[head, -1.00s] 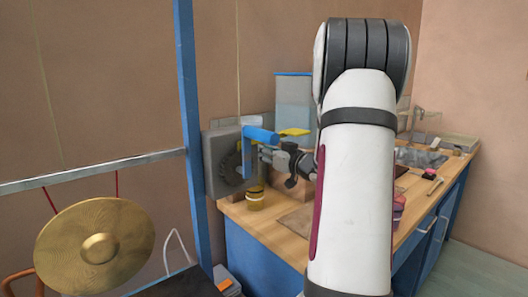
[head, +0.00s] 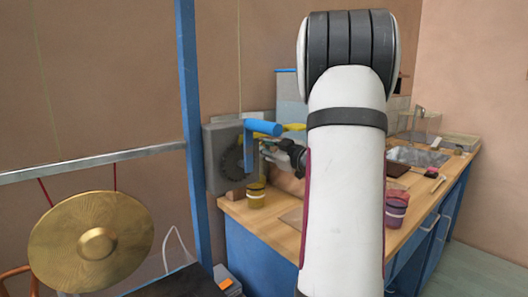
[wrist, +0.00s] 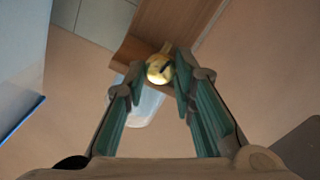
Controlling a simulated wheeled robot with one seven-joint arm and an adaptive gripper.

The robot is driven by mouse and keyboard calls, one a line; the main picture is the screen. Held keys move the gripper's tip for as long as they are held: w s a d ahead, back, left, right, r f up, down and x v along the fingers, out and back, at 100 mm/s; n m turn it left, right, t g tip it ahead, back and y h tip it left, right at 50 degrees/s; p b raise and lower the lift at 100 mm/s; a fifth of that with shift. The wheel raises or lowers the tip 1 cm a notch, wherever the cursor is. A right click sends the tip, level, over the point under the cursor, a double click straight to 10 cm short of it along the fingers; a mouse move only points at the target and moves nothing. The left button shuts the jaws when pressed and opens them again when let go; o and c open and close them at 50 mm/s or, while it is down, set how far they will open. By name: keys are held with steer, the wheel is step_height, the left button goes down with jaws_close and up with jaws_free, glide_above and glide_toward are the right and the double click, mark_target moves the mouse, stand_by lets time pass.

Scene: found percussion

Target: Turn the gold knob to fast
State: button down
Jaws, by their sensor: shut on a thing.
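The gold knob (wrist: 159,69) shows in the wrist view as a small round thing with a dark line on its face. It sits between my gripper's two fingertips, and my gripper (wrist: 160,76) is shut on it. A brown wooden part is just behind the knob. In the head view my gripper (head: 268,156) is beside the blue crank-shaped handle (head: 250,148), in front of a grey box (head: 214,160) with a dark round dial (head: 231,163). I cannot make out the knob there, and no speed markings are readable.
A wooden bench (head: 262,218) with blue sides runs to the right. A yellow jar (head: 255,197) stands below my gripper, and a purple-red cup (head: 396,210) stands right of my arm. A blue post (head: 190,130) and a hanging gong (head: 91,243) are at left.

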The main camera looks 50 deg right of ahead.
steer(key=shift+f+n+b, duration=0.1)
steer(key=shift+n+b, duration=0.45)
steer(key=shift+n, duration=0.45)
steer(key=c, duration=1.3)
jaws_free()
steer(key=shift+c, duration=0.2)
steer(key=shift+s, duration=0.1)
steer(key=v, duration=1.2)
